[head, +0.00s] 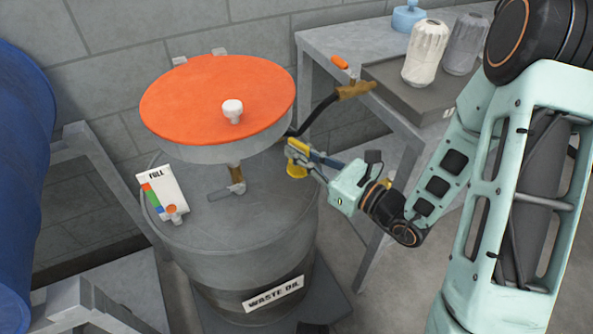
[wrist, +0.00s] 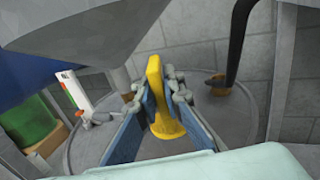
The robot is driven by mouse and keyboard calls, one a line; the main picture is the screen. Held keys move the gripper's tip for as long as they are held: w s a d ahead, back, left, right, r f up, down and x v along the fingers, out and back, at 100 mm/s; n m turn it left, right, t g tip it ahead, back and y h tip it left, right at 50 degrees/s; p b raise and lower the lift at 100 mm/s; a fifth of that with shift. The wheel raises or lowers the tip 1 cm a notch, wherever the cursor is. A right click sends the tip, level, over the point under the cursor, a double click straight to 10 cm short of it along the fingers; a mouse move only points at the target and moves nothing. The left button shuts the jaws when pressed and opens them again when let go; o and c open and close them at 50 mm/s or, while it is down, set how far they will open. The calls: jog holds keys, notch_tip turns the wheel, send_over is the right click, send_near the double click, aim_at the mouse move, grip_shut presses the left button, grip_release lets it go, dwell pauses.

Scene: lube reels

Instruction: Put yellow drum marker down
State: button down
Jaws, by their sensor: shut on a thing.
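The yellow drum marker (head: 297,170) is in my gripper (head: 307,156), near the right rim of the grey waste oil drum (head: 228,258). In the wrist view, the marker (wrist: 156,68) stands between the two blue-padded fingers of my gripper (wrist: 158,98), its wider foot lower down and partly hidden by them. The gripper is shut on it. The drum's grey top (wrist: 222,112) shows beneath and around it. I cannot tell whether the marker's foot touches the drum top.
An orange round lid (head: 195,90) with a white knob tops a grey pan above the drum. A FULL card (head: 160,190) stands at the drum's left. A blue drum (head: 22,190) is far left.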

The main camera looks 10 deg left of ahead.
jog(key=w+f, duration=0.2)
jog(key=w+a+f+b, duration=0.1)
jog(key=w+f, duration=0.3)
jog(key=f, duration=0.1)
jog(key=shift+w+a+b, duration=0.3)
jog(key=shift+w+a, duration=0.05)
jog(key=shift+a, duration=0.05)
jog(key=shift+f+b, duration=0.4)
jog(key=shift+f, duration=1.05)
jog(key=shift+f, duration=0.25)
jog(key=c, duration=2.1)
grip_release()
jog(key=shift+r, duration=0.15)
